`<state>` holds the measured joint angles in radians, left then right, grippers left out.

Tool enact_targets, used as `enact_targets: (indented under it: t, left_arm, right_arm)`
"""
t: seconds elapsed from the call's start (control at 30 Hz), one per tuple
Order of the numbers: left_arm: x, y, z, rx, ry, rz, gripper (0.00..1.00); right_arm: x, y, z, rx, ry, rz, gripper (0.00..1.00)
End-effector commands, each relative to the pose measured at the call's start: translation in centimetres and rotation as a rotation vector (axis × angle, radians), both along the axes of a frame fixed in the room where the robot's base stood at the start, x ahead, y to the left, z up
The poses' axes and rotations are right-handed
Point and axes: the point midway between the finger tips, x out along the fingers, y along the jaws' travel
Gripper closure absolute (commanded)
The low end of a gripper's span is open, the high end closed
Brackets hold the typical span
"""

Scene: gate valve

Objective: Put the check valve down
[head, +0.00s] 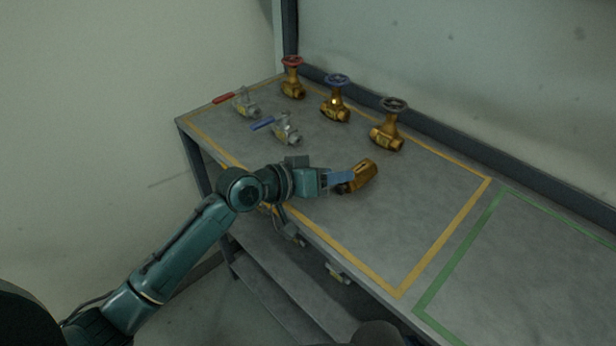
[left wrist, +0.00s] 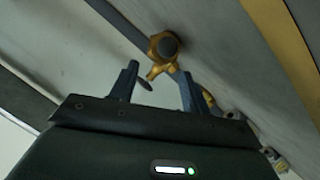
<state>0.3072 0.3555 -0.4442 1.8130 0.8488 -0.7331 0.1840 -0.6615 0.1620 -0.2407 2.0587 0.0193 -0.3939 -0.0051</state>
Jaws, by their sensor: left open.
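The brass check valve (head: 364,174) lies tilted on the grey bench top, inside the yellow outline. My left gripper (head: 343,179) is at its left end, and its near finger covers part of that end. In the left wrist view, a brass body with a hexagonal end (left wrist: 163,46), which looks like the check valve, shows just beyond the fingertips. The left gripper's two fingers (left wrist: 158,72) stand apart there. Whether a finger touches the valve is unclear. My right gripper is not in view.
Brass valves with a red wheel (head: 292,77), a blue wheel (head: 336,98) and a dark wheel (head: 388,125) stand behind. Two lever valves, red-handled (head: 245,103) and blue-handled (head: 284,129), lie left. A green outline (head: 461,254) marks the bench's right part. Bare bench lies right of the check valve.

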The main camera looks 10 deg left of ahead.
Motion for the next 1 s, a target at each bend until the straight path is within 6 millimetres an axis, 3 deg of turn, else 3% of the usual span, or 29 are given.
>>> enact_targets:
  t: [0.1,0.33,1.0]
  left_arm:
    - [-1.9,1.9,0.7,0.003,0.000,0.000,0.53]
    - [-4.2,4.2,2.0,0.002,0.000,0.000,0.53]
    - [-4.8,4.7,2.4,-0.001,0.000,-0.001,0.53]
  right_arm:
    - [0.0,0.0,-0.3,-0.001,0.002,0.001,1.00]
    - [-0.2,0.0,-0.5,-0.001,0.002,0.004,1.00]
    - [-0.3,0.2,-0.3,0.003,0.001,0.006,1.00]
